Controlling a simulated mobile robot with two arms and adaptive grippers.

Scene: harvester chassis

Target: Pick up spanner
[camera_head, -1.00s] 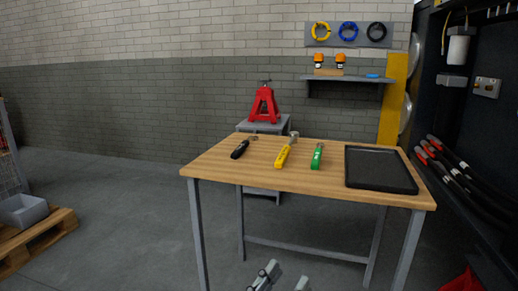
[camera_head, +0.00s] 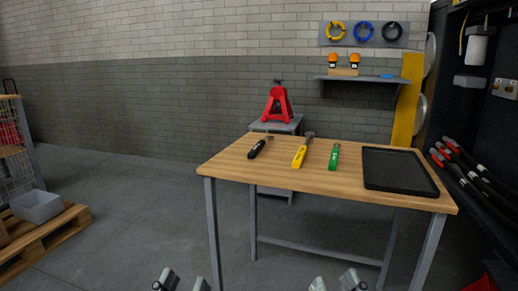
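Three hand tools lie apart on the wooden table (camera_head: 285,177). One has a black handle (camera_head: 257,149), one a yellow handle (camera_head: 299,158) with a grey head at its far end, and one a green handle (camera_head: 334,158). Their metal ends are too small to tell which one is the spanner. My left gripper (camera_head: 183,281) and my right gripper (camera_head: 335,281) show at the bottom edge, in front of and below the table. Each has its two fingers apart with nothing between them. The rest of both grippers is cut off by the frame.
A black tray (camera_head: 399,188) lies on the table's right side. A red jack stand (camera_head: 277,104) rests on a grey stand behind the table. A pallet with a grey bin (camera_head: 38,206) is at left, and a dark tool rack (camera_head: 470,170) at right. Floor left of the table is clear.

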